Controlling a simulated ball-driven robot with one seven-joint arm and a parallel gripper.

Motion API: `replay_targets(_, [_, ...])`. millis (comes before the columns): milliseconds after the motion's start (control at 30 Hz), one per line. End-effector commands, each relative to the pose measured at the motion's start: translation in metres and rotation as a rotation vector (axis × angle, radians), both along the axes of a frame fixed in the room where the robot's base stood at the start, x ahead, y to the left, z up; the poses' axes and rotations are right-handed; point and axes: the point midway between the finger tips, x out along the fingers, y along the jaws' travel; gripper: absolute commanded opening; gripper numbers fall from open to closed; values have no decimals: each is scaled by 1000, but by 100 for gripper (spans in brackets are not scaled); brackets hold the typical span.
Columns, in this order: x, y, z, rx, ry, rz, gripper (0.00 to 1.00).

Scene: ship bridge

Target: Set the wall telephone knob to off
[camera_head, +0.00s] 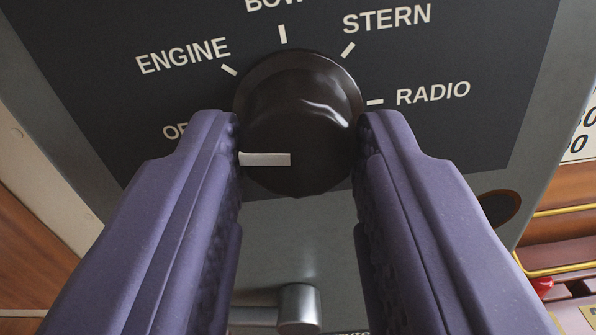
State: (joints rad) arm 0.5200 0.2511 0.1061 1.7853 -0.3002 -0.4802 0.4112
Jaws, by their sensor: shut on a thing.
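The wall telephone knob (298,95) is a round, dark, glossy knob on a black dial plate (460,55) in the upper middle of the view. Labels around it read OFF (partly hidden), ENGINE, BOW (cut off at the top), STERN and RADIO. The knob's white pointer line (265,159) lies nearly level and points left, toward the OFF label (174,131). The tick beside OFF is hidden by my gripper. My gripper (298,135), with two purple fingers, is shut on the knob, one finger at its left side and one at its right.
The plate sits on a grey telephone housing (290,225). A short grey cylinder (298,305) sticks out below the knob, between the fingers. A dark round opening (499,206) is at the right. Wood panelling and yellow lines show at the right edge.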

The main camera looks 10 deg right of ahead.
Motion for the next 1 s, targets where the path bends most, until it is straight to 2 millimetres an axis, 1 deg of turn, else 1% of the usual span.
replay_targets(33, [0,0,-5,-25,13,0,5])
replay_targets(200, [0,0,-4,-106,37,0,5])
replay_targets(400, [0,0,-3,-159,52,0,5])
replay_targets(900, [0,-1,-3,-177,57,0,5])
replay_targets(933, [0,-1,-3,-177,57,0,38])
replay_targets(967, [0,-1,-3,-177,57,0,44])
replay_targets(1000, [0,-1,-2,-177,56,0,54])
